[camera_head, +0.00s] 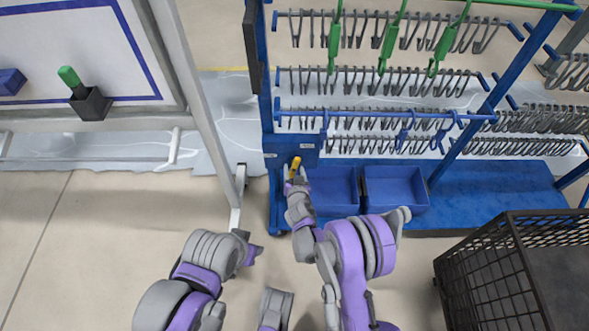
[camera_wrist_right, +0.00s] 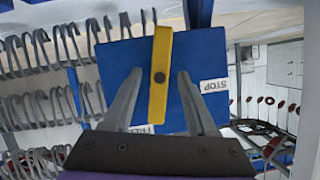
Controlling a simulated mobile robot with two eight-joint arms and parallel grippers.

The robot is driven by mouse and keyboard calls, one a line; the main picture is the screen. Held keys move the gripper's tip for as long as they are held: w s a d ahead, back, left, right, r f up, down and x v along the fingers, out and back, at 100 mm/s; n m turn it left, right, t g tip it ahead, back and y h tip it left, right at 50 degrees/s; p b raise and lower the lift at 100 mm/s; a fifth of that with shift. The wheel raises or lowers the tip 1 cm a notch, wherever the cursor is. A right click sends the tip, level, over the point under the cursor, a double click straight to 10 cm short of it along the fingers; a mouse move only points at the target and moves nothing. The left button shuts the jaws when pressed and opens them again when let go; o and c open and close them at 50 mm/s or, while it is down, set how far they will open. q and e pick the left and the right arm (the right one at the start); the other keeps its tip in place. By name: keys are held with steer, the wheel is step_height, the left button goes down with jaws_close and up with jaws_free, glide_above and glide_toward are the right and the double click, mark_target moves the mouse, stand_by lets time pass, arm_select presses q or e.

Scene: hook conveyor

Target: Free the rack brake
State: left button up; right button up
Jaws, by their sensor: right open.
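The yellow brake lever (camera_head: 296,163) sits on a blue plate (camera_head: 284,148) at the lower left of the blue rack. In the right wrist view the lever (camera_wrist_right: 161,50) stands nearly upright across the plate (camera_wrist_right: 192,60), with a dark round pivot near its middle. A STOP label (camera_wrist_right: 213,86) lies right of the lever; a partly hidden FREE label (camera_wrist_right: 140,129) is by its lower end. My right gripper (camera_wrist_right: 156,97) is open, its fingers on either side of the lever, with no clear contact. My left gripper (camera_head: 252,254) is low, away from the rack; its fingers are unclear.
A black mesh crate (camera_head: 490,265) is at the lower right. A whiteboard frame post (camera_head: 205,100) stands left; the floor at lower left is clear.

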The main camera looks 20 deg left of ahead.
steer(key=shift+x, duration=0.85)
jaws_close()
